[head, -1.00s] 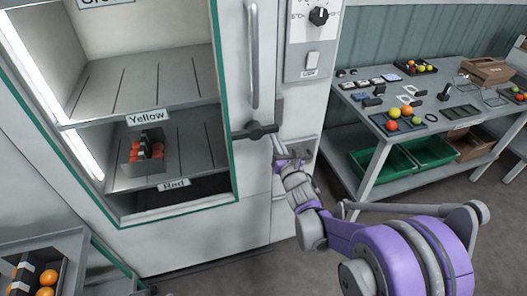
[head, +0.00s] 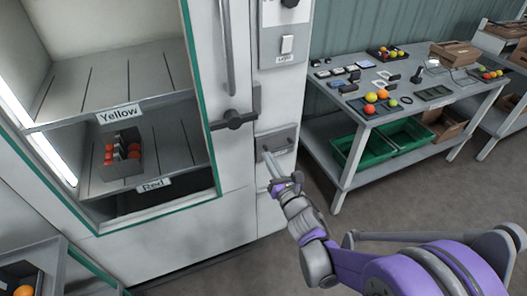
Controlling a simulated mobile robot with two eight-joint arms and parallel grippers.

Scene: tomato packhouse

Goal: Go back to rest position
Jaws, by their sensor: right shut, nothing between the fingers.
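My right gripper (head: 273,168) is at the end of the purple and grey arm, in front of the lower right part of the white cabinet (head: 240,178). Its slim fingers are shut and hold nothing. They overlap a small recessed panel (head: 277,139) in the picture; I cannot tell whether they touch it. My left gripper is not in view.
The cabinet's lit shelves are labelled Yellow (head: 120,112) and Red (head: 154,184); a box of red tomatoes (head: 121,158) stands inside. A grey worktable (head: 340,92) with tomatoes, tools and green crates (head: 352,151) stands right. A tray with orange fruit is lower left. Floor between is open.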

